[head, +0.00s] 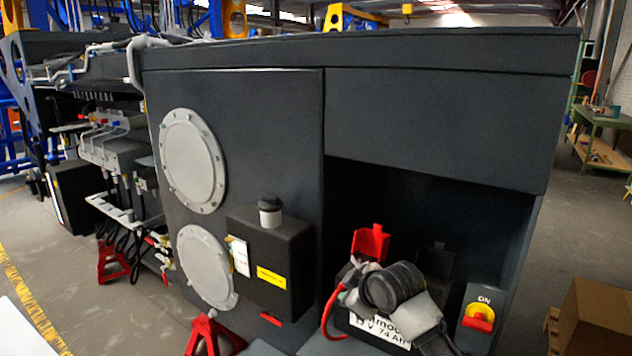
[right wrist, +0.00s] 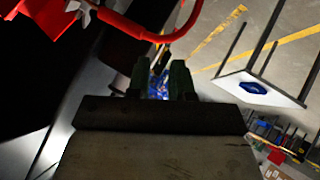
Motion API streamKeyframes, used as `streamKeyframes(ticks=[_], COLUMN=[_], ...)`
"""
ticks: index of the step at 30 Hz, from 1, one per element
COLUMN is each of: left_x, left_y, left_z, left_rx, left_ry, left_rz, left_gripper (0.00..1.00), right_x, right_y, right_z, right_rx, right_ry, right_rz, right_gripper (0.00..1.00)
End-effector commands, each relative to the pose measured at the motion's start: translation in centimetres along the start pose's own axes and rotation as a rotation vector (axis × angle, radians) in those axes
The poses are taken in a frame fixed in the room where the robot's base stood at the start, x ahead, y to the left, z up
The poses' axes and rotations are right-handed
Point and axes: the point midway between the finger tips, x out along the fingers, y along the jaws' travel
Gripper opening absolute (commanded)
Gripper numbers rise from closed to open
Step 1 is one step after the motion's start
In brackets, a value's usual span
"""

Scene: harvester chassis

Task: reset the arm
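My right arm (head: 395,290) rises from the bottom of the head view, in front of the battery recess of the dark chassis. Its fingers cannot be made out there. In the right wrist view my right gripper (right wrist: 161,82) shows two dark fingers with a narrow gap between them. Blue background shows through the gap, and I see nothing held. A red cable (right wrist: 150,34) curves just beyond the fingertips; whether it touches them I cannot tell. My left arm and gripper are not in view.
The battery (head: 378,328) is partly hidden behind my arm, with a red terminal cover (head: 371,243) and a red cable (head: 330,305). A red and yellow switch (head: 479,318) is at its right. A black box (head: 272,262) sticks out from the chassis (head: 270,120). Open floor lies at right.

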Motion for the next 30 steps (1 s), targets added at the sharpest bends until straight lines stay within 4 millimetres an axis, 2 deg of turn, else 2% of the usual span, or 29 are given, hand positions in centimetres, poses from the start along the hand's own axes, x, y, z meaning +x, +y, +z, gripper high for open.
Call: streamKeyframes(ticks=[1,4,8,11,15,18,24,30], left_x=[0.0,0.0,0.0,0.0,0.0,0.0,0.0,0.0], left_y=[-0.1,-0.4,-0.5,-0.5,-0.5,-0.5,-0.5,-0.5], left_z=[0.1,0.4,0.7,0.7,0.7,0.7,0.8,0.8], left_rx=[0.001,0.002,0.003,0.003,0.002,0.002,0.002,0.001], left_ry=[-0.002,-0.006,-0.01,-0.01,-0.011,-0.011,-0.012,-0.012], left_rz=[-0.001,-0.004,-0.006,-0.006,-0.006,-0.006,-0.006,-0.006], left_gripper=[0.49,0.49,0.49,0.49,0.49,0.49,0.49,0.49], right_x=[0.2,0.2,-0.8,-2.6,-6.3,-9.3,-13.9,-17.6], right_y=[-1.7,-5.0,-10.4,-14.6,-19.9,-22.7,-26.1,-28.2], right_z=[1.4,4.1,8.9,12.8,18.1,21.0,24.6,26.7], right_rx=[0.028,0.095,0.222,0.333,0.491,0.587,0.709,0.79], right_ry=[-0.012,-0.04,-0.098,-0.16,-0.264,-0.337,-0.445,-0.527], right_rz=[-0.017,-0.044,-0.077,-0.091,-0.089,-0.074,-0.039,-0.007], right_gripper=[0.21,0.21,0.21,0.21,0.21,0.21,0.21,0.21])
